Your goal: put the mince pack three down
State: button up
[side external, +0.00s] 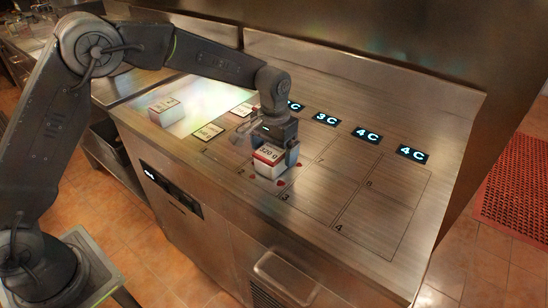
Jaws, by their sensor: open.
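A white pack with a red band and a "220 g" label (268,160) sits on the steel top, in the marked area near the numbers 2 and 3. I cannot read the word mince on it. My gripper (274,149) points down right over this pack, with its open fingers beside the pack's upper part. The fingers partly hide the pack, and I cannot tell whether they touch it. Small red marks show around the pack's base. Another white pack (165,111) stands at the left of the top; its label is too small to read.
Several lit displays, such as a "3C" display (325,119) and a "4C" display (412,153), line the back. The outlined, numbered areas on the right (375,205) are clear. The steel top (225,172) ends at a front edge.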

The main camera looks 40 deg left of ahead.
aim_at(274, 149)
notch_tip(274, 149, up, 9)
jog(key=shift+r, duration=0.15)
jog(key=s+a+r+t, duration=0.1)
jog(key=s+a+r, duration=0.2)
jog(key=s+r, duration=0.3)
jog(key=s+a+r+t, duration=0.2)
jog(key=s+r, duration=0.1)
jog(key=s, duration=0.5)
jog(key=s+a+f+t, duration=0.1)
jog(key=s, duration=0.6)
jog(key=s+a+f+t, duration=0.1)
jog(key=s+a+f, duration=0.1)
jog(key=s, duration=0.6)
jog(key=shift+a+t, duration=0.3)
